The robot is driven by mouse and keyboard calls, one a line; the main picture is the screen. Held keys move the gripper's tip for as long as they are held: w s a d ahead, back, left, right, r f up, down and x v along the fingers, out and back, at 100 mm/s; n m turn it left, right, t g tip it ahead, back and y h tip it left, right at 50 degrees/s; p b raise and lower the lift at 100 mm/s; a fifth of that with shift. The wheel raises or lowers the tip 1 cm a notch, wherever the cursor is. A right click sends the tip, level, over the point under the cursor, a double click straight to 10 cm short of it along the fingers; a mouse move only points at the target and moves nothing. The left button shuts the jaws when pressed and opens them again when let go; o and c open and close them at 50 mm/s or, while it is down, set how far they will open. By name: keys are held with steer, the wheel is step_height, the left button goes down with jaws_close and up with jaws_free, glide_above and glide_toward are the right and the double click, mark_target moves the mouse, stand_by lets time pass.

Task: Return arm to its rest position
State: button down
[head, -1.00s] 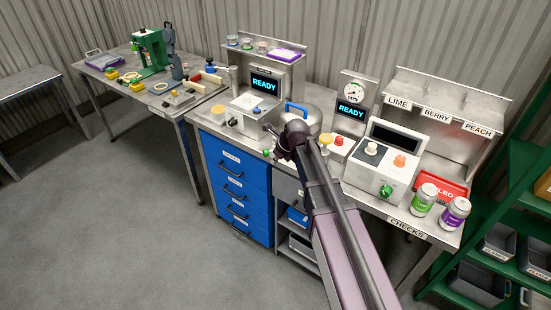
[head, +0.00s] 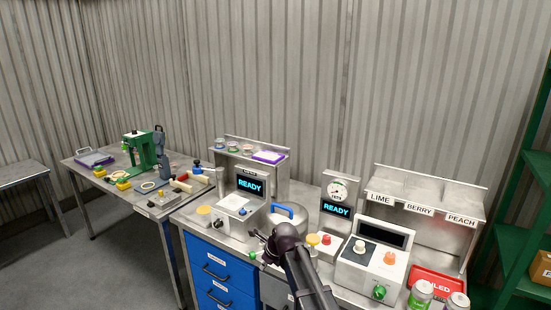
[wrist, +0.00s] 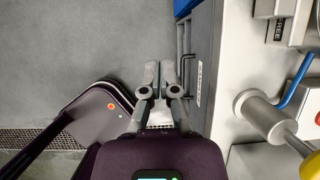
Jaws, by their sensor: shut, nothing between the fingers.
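My arm reaches up from the bottom of the head view, with its dark wrist over the front edge of the middle bench. My gripper (wrist: 160,78) points down in the wrist view, its two grey fingers shut and empty. It is over the grey floor (wrist: 110,40), just left of a drawer front with a dark handle (wrist: 186,70). The steel pot with a blue handle (head: 284,209) stands on the bench behind my wrist.
The bench holds two screens reading READY (head: 249,185), a white box with a green knob (head: 370,262), a red tray (head: 437,282) and two cans (head: 420,294). A blue drawer unit (head: 215,268) is below. A green press (head: 140,150) stands on the left table. Open floor lies left.

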steer(key=s+d+f+n+g+h, duration=0.2)
steer(key=s+d+n+g+h, duration=0.1)
steer(key=s+d+n, duration=1.6)
steer(key=shift+d+n+h, duration=0.6)
steer(key=shift+d+n, duration=0.55)
steer(key=shift+n, duration=1.55)
